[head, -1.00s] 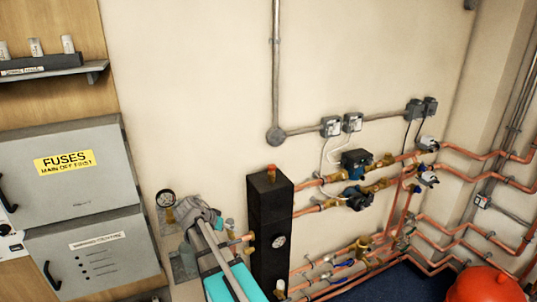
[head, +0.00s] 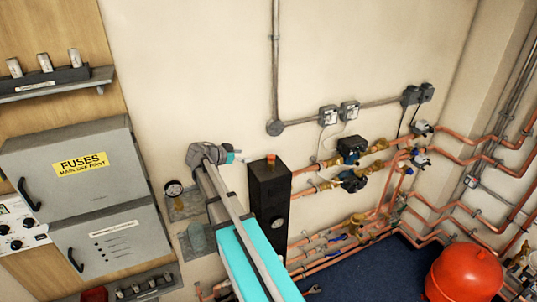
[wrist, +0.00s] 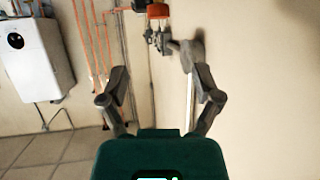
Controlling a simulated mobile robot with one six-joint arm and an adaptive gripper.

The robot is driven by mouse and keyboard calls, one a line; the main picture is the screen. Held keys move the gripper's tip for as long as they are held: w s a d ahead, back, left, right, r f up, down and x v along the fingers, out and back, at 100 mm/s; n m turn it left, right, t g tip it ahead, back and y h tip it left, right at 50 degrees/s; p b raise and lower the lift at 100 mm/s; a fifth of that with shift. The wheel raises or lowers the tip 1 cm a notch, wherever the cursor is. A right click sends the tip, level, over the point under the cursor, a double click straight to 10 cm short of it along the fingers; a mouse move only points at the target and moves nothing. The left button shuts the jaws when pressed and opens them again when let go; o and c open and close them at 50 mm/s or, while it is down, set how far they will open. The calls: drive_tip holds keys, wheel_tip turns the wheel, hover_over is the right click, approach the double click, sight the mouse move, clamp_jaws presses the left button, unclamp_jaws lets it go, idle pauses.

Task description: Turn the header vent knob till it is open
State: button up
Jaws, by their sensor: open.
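The knob (head: 271,158), small and orange-red, sits on top of the tall black header (head: 268,205) in the head view. I take it to be the header vent knob; its turn position is too small to tell. My gripper (head: 250,158) is just left of the knob, at about its height in the picture, with a gap showing between them. Its fingers are hard to make out there. In the wrist view my gripper (wrist: 154,78) has its two fingers spread wide, with nothing between them. I cannot pick out the knob in that view.
Copper pipes (head: 330,185) with pumps and valves run right from the header. A pressure gauge (head: 174,188) is on the wall left of my arm. The grey fuse cabinet (head: 80,165) is at left, a red vessel (head: 465,275) at lower right.

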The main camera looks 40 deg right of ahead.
sight(270, 156)
idle(0.3)
drive_tip(key=b+x, duration=0.5)
drive_tip(key=x, duration=0.7)
drive_tip(key=shift+f, duration=0.2)
drive_tip(key=shift+x, duration=0.85)
drive_tip(key=shift+r, duration=0.1)
drive_tip(key=shift+s, duration=0.1)
drive_tip(key=c, duration=1.1)
drive_tip(key=shift+a, duration=0.25)
clamp_jaws()
drive_tip(key=shift+d, duration=0.15)
